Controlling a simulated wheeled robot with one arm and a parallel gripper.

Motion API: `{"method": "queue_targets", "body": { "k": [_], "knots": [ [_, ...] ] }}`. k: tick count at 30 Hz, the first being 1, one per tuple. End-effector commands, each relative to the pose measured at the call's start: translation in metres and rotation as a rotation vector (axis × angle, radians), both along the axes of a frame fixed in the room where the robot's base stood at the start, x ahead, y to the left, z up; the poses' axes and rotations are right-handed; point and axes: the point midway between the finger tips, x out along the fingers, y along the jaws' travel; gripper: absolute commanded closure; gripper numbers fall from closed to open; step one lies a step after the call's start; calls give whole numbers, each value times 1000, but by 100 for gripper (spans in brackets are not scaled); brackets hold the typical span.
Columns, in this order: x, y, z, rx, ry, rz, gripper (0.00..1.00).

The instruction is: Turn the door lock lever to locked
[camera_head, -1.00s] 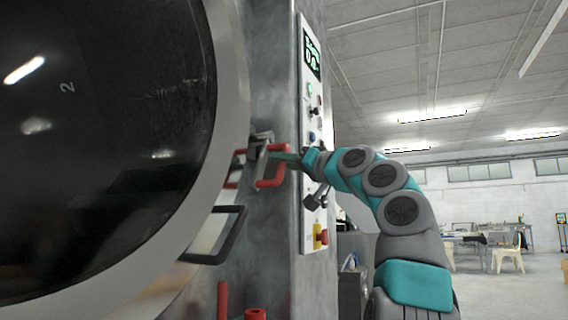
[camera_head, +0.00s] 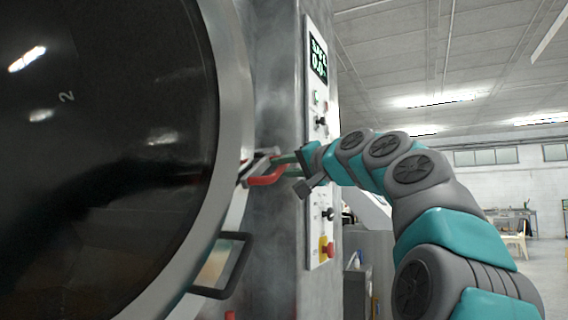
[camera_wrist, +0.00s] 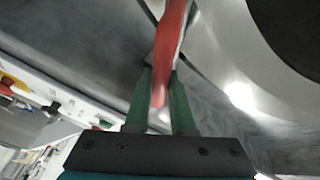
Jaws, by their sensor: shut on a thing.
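The red door lock lever (camera_head: 266,179) sits at the right rim of the round washer door (camera_head: 228,120), by a grey metal latch. It points right and slightly down in the head view. My gripper (camera_head: 286,161) reaches in from the right with its green fingers at the lever. In the wrist view the red lever (camera_wrist: 170,50) runs down between the two green fingers of my gripper (camera_wrist: 160,95), which are shut on it. The latch itself is partly hidden behind the lever and fingers.
A black door handle (camera_head: 232,265) stands out below the lever. The control panel (camera_head: 318,120), with a display, knobs and a red-and-yellow button (camera_head: 327,247), is on the right face, close behind my arm. Open floor lies to the right.

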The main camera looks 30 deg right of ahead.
Motion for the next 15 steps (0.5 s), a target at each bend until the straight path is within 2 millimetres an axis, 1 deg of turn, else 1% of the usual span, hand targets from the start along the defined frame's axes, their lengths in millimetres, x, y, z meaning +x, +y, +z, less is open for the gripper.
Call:
{"method": "queue_targets", "body": {
  "k": [8,15],
  "knots": [
    [-2,2,7,75,45,0,100],
    [-4,1,17,138,71,-9,100]
  ]
}}
